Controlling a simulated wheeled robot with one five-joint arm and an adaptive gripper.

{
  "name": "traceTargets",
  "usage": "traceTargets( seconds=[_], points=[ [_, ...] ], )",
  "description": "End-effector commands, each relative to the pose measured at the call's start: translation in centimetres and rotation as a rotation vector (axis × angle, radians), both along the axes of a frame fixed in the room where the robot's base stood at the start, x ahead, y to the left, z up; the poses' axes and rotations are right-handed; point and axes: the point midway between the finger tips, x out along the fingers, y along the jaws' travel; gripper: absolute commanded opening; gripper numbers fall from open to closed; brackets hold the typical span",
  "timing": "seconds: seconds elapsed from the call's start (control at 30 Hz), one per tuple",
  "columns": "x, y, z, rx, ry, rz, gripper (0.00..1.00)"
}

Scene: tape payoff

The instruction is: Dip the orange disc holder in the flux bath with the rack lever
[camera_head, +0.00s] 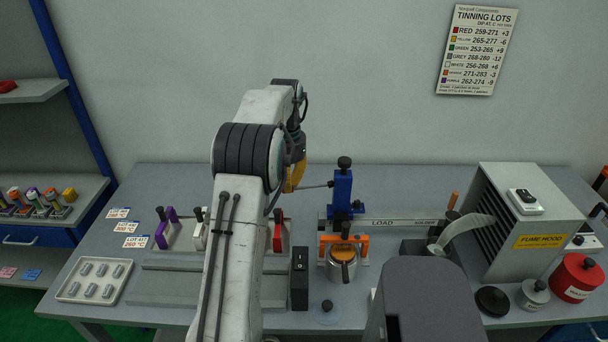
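The orange disc holder (359,239) is an orange bracket at the right centre of the bench, by a round metal pot (342,268) with an orange-brown top. I cannot tell whether this pot is the flux bath or whether the holder touches it. Behind it stands a blue rack post (342,190) with a black knob on top. A thin lever rod (317,185) sticks out from the post to the left. The yellow end of my gripper (295,178) is at the left end of this rod. My arm hides the fingers, and contact is unclear.
A rail marked LOAD and SOLDER (390,222) runs right from the post. A fume hood (512,225) stands at the right. Purple (165,232), white (199,236) and red (278,236) holders stand left. A black switch box (299,278) stands near the front.

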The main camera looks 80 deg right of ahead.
Motion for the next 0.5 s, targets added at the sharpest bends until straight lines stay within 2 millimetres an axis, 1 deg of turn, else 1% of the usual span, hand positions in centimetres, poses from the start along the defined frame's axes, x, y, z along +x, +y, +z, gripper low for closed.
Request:
traceTargets(
  seconds=[0.5],
  points=[
    [0.0, 0.0, 2.8, 0.001, 0.0, 0.0, 0.0]
  ],
)
